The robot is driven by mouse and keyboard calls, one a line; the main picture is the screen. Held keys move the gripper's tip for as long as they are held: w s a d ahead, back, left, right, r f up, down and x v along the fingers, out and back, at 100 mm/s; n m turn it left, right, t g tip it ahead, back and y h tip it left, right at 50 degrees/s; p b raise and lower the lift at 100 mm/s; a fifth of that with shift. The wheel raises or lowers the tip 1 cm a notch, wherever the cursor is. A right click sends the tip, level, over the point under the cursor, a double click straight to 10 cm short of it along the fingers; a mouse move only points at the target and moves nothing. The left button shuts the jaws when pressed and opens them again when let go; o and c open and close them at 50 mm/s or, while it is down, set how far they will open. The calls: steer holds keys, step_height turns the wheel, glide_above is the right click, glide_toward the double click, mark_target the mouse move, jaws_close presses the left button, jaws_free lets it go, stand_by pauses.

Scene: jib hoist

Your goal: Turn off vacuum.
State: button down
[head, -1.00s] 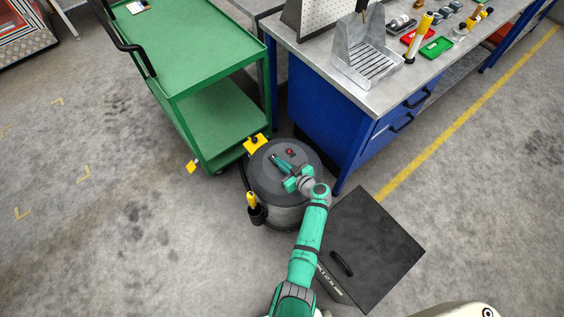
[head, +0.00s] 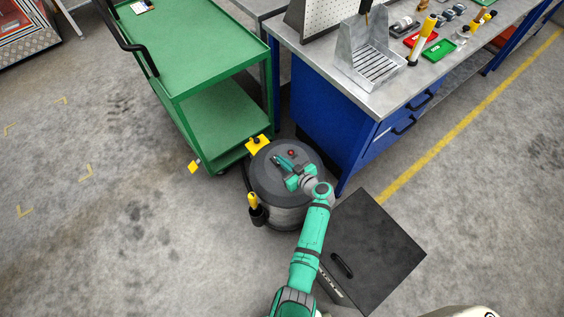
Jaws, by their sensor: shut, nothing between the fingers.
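The vacuum (head: 280,210) is a round grey drum standing on the floor between the green cart and the blue workbench. A small red switch (head: 291,153) shows on its dark lid. My gripper (head: 278,160) is over the lid, just left of the red switch, with its fingers shut and empty. I cannot tell from this view whether the fingertips touch the lid. My green and grey arm covers the right front part of the drum.
The green cart (head: 210,50) stands behind left of the vacuum. The blue workbench (head: 325,110) stands close on the right. A black box (head: 385,245) with a handle lies right of my arm. A yellow-handled holder (head: 253,202) is at the drum's left side. Floor at left is clear.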

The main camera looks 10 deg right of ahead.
step_height(320, 180, up, 3)
steer(key=shift+s+f, duration=0.1)
steer(key=shift+f, duration=0.05)
steer(key=f+v, duration=0.2)
steer(key=v, duration=0.8)
steer(key=shift+s+d, duration=0.2)
steer(key=shift+s, duration=0.2)
steer(key=s+a+f+m+g+h, duration=0.1)
steer(key=s+a+f+m+h, duration=0.2)
steer(key=s, duration=0.7)
steer(key=s+a+f+m+g+h, duration=0.1)
steer(key=s+a+f+h, duration=0.2)
steer(key=s, duration=0.7)
steer(key=s+a+r+t, duration=0.1)
steer(key=s+a+r, duration=0.3)
steer(key=r, duration=0.5)
steer(key=s+a+r+t, duration=0.2)
steer(key=s+a+r, duration=0.2)
steer(key=r, duration=0.5)
steer(key=s+a+r+t, duration=0.1)
steer(key=s+a+r, duration=0.3)
steer(key=s+r, duration=0.2)
step_height(320, 180, up, 3)
steer(key=shift+s+f+m+t, duration=0.1)
steer(key=shift+s+m+t, duration=0.3)
